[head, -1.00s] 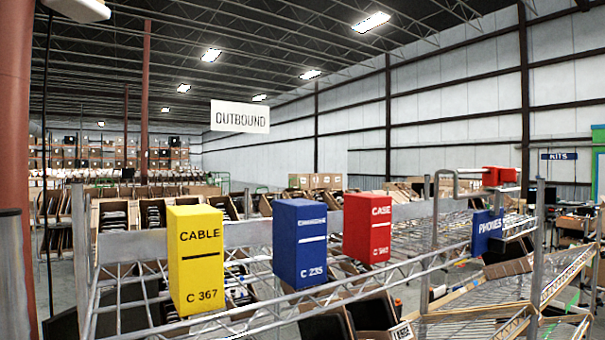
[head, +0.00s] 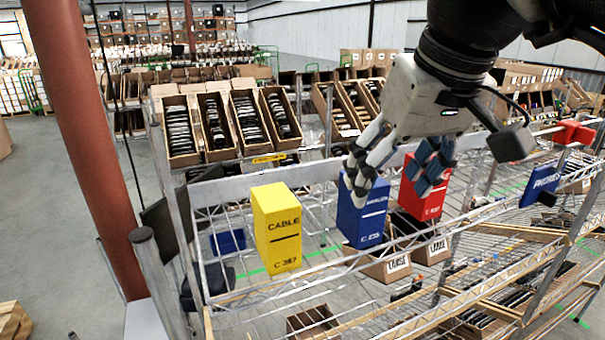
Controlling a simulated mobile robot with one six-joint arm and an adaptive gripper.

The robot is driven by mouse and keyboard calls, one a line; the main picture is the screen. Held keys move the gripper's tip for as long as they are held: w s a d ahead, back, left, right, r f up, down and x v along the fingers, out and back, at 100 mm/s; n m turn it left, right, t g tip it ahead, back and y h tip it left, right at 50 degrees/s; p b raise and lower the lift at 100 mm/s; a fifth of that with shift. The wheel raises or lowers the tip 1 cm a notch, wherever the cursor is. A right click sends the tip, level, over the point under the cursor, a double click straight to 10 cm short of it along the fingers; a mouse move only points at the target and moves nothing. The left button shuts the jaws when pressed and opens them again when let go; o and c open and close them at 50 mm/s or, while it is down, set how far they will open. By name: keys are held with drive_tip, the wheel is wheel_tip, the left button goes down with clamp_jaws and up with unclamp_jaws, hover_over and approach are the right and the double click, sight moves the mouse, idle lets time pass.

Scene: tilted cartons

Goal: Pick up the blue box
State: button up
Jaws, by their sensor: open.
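The blue box (head: 362,222), marked C 235, stands upright on the wire shelf's edge, between the yellow and red boxes. My gripper (head: 395,182) comes down from the upper right and is open. Its left finger overlaps the top of the blue box in the picture, and its right finger lies in front of the red box. I cannot tell whether the left finger touches the blue box. The finger hides part of the blue box's top.
The yellow CABLE box (head: 277,230) stands to the left, and the red box (head: 424,192) close on the right. Open cartons (head: 180,131) fill racks behind.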

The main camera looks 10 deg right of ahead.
wheel_tip(320, 180, up, 6)
drive_tip(key=w+d+n, duration=0.1)
drive_tip(key=w, duration=0.2)
drive_tip(key=shift+g, duration=0.3)
drive_tip(key=b+x, duration=0.3)
drive_tip(key=x, duration=0.7)
drive_tip(key=shift+w+a+f, duration=0.1)
drive_tip(key=shift+a+f, duration=0.1)
drive_tip(key=shift+a+b+x, duration=0.2)
drive_tip(key=shift+b+x, duration=0.2)
drive_tip(key=shift+x, duration=2.7)
drive_tip(key=shift+w+r, duration=0.1)
drive_tip(key=shift+r, duration=0.05)
drive_tip(key=c, duration=1.2)
